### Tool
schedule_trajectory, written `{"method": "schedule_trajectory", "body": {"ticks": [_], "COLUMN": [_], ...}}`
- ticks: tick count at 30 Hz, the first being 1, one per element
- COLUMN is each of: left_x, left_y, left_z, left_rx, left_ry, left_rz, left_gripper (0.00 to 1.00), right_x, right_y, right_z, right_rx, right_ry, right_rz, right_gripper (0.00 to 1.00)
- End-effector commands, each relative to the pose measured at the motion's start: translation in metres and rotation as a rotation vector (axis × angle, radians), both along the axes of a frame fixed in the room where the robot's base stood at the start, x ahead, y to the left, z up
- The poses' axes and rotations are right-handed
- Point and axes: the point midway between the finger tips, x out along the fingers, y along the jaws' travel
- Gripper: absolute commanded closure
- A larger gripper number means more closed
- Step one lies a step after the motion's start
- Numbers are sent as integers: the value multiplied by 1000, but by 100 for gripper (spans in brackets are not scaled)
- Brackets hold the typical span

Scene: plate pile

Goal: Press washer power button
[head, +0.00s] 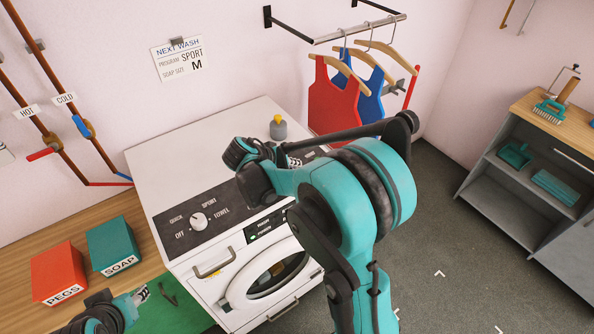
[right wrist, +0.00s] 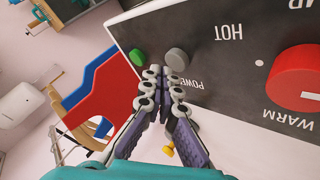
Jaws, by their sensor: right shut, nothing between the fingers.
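The white washer (head: 140,170) stands against the wall, with a black control panel (head: 165,225) on its sloped front. In the right wrist view, the panel (right wrist: 210,110) shows a grey round button (right wrist: 177,60) beside the label POWER, which reads upside down. A green button (right wrist: 139,57) sits next to it. My right gripper (right wrist: 165,76) is shut and empty, with its fingertips right by the grey button. I cannot tell whether they touch. In the head view, my right gripper (head: 294,160) is partly hidden by its own arm. My left gripper (head: 142,295) is low at left; its jaw state is unclear.
A red knob (right wrist: 300,80) sits on the panel near the buttons. A grey bottle with a yellow cap (head: 278,129) stands on the washer top. Red (head: 333,108) and blue (head: 362,92) shirts hang behind. Soap (head: 112,243) and pegs (head: 60,272) boxes stand at left.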

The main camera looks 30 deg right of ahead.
Motion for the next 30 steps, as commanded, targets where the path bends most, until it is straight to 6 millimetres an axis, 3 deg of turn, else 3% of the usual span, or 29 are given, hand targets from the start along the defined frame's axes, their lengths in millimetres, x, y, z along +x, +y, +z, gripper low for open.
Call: {"method": "schedule_trajectory", "body": {"ticks": [30], "left_x": [0], "left_y": [0], "left_z": [-9], "left_rx": [0], "left_ry": [0], "left_rz": [0], "left_gripper": [60], "right_x": [0], "right_y": [0], "right_z": [-9], "right_rx": [0], "right_ry": [0], "right_rz": [0], "right_gripper": [100]}}
